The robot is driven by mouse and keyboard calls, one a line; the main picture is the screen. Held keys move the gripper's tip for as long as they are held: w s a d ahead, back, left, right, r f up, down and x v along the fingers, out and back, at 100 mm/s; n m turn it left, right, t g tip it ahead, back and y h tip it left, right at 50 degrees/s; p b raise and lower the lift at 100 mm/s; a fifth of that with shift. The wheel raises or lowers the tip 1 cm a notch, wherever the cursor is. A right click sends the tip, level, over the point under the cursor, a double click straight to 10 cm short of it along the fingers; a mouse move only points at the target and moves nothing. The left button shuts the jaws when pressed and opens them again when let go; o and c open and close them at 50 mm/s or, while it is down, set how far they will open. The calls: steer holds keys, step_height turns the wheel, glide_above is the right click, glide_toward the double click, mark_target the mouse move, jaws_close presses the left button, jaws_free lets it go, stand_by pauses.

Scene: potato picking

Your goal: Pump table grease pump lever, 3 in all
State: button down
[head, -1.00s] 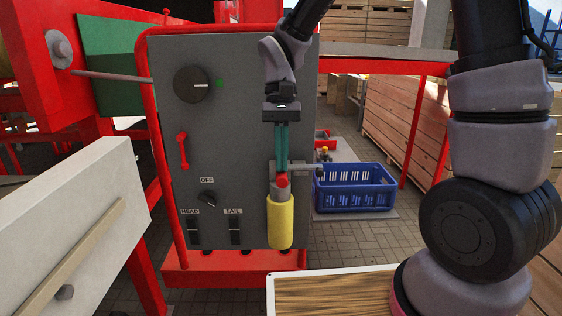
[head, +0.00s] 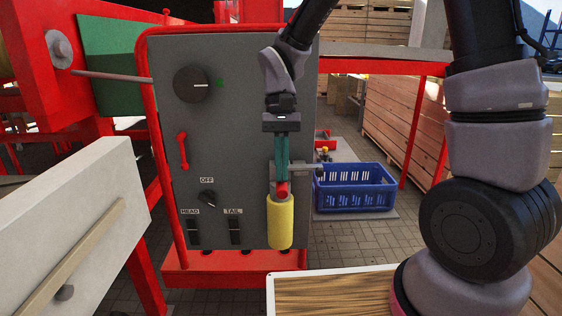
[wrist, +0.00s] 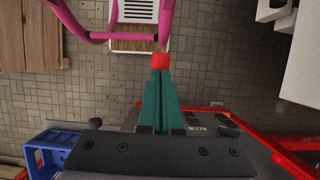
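The grease pump has a yellow cylinder (head: 281,222) on the right side of the grey control panel (head: 228,135). Its lever's red end (head: 283,189) shows just above the cylinder and also in the wrist view (wrist: 160,62). My gripper (head: 282,178) points down from above, its teal fingers close together with nothing visible between them. Its tips (wrist: 160,72) meet the red end, seemingly in contact from above. The rest of the lever is mostly hidden behind the fingers and red end.
A wood-topped surface (head: 330,292) is at the front. A pale board (head: 75,220) is at the left. A grey rod (head: 308,167) sticks out right beside the pump.

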steer(key=shift+f, duration=0.3)
steer(key=shift+s+v, duration=0.15)
steer(key=shift+v, duration=1.25)
steer(key=shift+s+v, duration=0.15)
steer(key=shift+v, duration=1.25)
steer(key=shift+r, duration=0.15)
steer(key=shift+w+d+r, duration=0.1)
steer(key=shift+d+r, duration=0.05)
steer(key=s+d+r+m+t+y, duration=0.1)
steer(key=d+r+t, duration=0.4)
steer(key=d, duration=0.5)
steer(key=s+d+r+m+t, duration=0.2)
steer(key=d+r+t, duration=0.4)
steer(key=d+r, duration=0.3)
steer(key=shift+s+d+r+m+y, duration=0.25)
steer(key=shift+s+d+m+y, duration=0.15)
steer(key=shift+s+d, duration=0.25)
